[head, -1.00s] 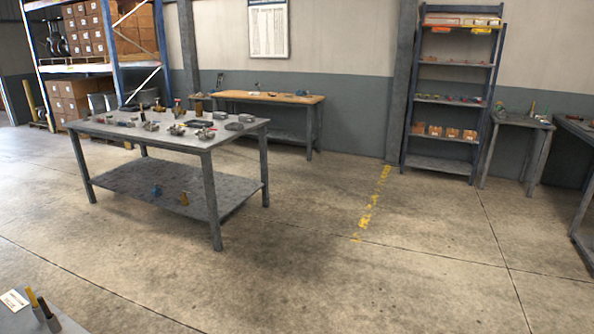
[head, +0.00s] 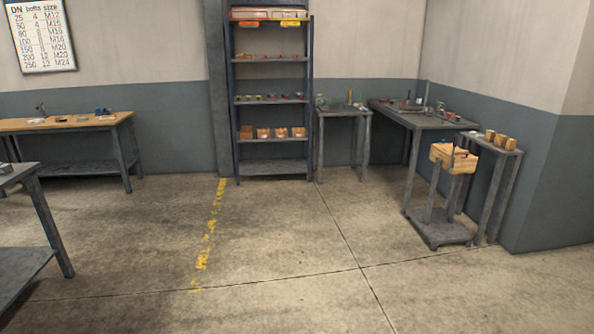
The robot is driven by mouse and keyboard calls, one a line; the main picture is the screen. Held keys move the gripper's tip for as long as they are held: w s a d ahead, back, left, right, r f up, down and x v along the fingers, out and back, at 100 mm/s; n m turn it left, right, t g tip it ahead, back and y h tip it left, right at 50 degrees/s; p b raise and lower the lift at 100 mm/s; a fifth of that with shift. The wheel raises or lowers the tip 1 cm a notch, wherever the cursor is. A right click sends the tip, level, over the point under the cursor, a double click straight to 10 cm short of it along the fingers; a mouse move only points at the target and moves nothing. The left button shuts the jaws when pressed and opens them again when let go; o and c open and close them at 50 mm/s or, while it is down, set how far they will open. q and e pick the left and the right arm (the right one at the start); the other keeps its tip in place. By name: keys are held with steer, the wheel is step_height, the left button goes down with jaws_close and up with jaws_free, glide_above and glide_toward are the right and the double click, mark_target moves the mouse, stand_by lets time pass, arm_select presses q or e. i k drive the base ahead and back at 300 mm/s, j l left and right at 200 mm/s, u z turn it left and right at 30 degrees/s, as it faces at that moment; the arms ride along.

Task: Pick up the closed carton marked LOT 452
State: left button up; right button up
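No carton with a readable LOT 452 mark is in view. Small brown boxes (head: 263,133) sit in a row on a lower shelf of the blue rack; I cannot read any marks on them. Small tan blocks or boxes (head: 500,140) stand on a narrow grey stand at the right, too small to identify. A light wooden box (head: 453,158) rests on a grey cart in front of it. Neither of my grippers is in view.
The blue rack (head: 233,100) stands against the back wall. Grey tables (head: 425,122) fill the right corner. A wood-topped bench (head: 70,124) is at left, and a grey table (head: 20,175) cuts into the left edge. The middle floor is clear, with a worn yellow line (head: 208,240).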

mark_target(280, 132)
steer(key=i, duration=4.95)
steer(key=l+z, duration=0.05)
steer(key=l, duration=0.1)
